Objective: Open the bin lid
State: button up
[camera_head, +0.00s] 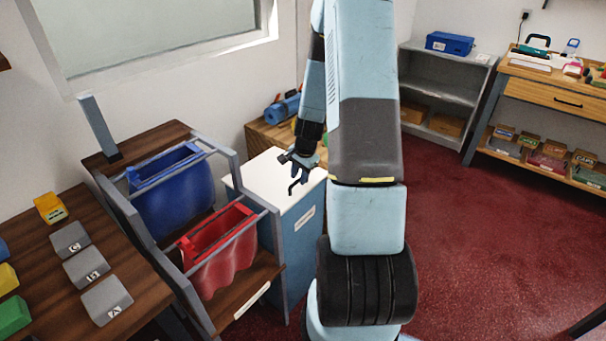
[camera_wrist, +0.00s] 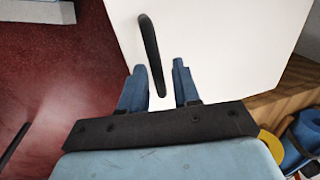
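The bin (camera_head: 302,250) is a blue-grey box with a label on its front, left of my arm in the head view. Its white lid (camera_head: 262,183) lies flat and shut on top; the lid fills much of the wrist view (camera_wrist: 225,45). A black bar handle (camera_wrist: 149,42) stands on the lid and also shows in the head view (camera_head: 294,188). My gripper (camera_wrist: 159,88) is open, its two blue fingers apart above the lid. The handle's near end appears between the fingers, with gaps on both sides. I cannot tell the height between fingers and handle.
A rack with a blue bag (camera_head: 175,200) and a red bag (camera_head: 220,255) stands just left of the bin. A wooden box (camera_head: 262,136) with a blue roll (camera_head: 284,108) is behind it. A grey shelf (camera_head: 440,75) stands farther back. Red carpet is clear at right.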

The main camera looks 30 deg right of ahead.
grip_shut()
jog(key=shift+w+r, duration=0.1)
